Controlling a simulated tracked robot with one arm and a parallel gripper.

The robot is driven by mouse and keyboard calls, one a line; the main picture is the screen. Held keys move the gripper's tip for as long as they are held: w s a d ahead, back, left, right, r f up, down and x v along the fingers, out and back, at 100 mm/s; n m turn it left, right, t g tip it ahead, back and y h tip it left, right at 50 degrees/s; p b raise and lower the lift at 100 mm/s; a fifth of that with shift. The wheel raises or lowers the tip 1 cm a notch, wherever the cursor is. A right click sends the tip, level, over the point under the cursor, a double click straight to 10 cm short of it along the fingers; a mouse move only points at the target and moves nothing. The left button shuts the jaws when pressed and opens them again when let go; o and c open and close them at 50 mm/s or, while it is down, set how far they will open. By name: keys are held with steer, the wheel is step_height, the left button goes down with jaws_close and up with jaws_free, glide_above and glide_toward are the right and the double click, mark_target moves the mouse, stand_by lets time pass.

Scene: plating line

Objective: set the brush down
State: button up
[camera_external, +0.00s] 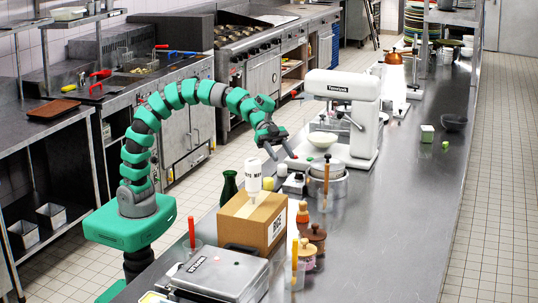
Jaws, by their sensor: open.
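My gripper (283,156) hangs at the end of my green arm, above the counter and to the left of the white stand mixer (341,112). Its fingers are apart and point down, and I see nothing clearly held between them. I cannot clearly make out a brush. Slim upright handles stand on the counter: a red one (191,231) in a clear cup, a yellow one (294,262) in a glass, and a brown one (326,178) by a round pot. Any of these could be the brush; I cannot tell which.
A cardboard box (264,226) stands below my gripper, with a white bottle (253,180) and a green bottle (229,187) near it. A grey case (220,273) lies in front. Small jars (316,238) stand right of the box. The counter's right side (400,225) is clear.

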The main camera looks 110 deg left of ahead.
steer(key=s+r+n+t+y, duration=0.2)
steer(key=s+r+n+y, duration=0.2)
steer(key=s+r, duration=0.5)
steer(key=s+r+n+t+y, duration=0.3)
steer(key=s+r, duration=0.7)
steer(key=r, duration=0.8)
steer(key=shift+s+d+r+n+y, duration=0.3)
steer(key=shift+d+n+y, duration=0.1)
steer(key=shift+y, duration=0.2)
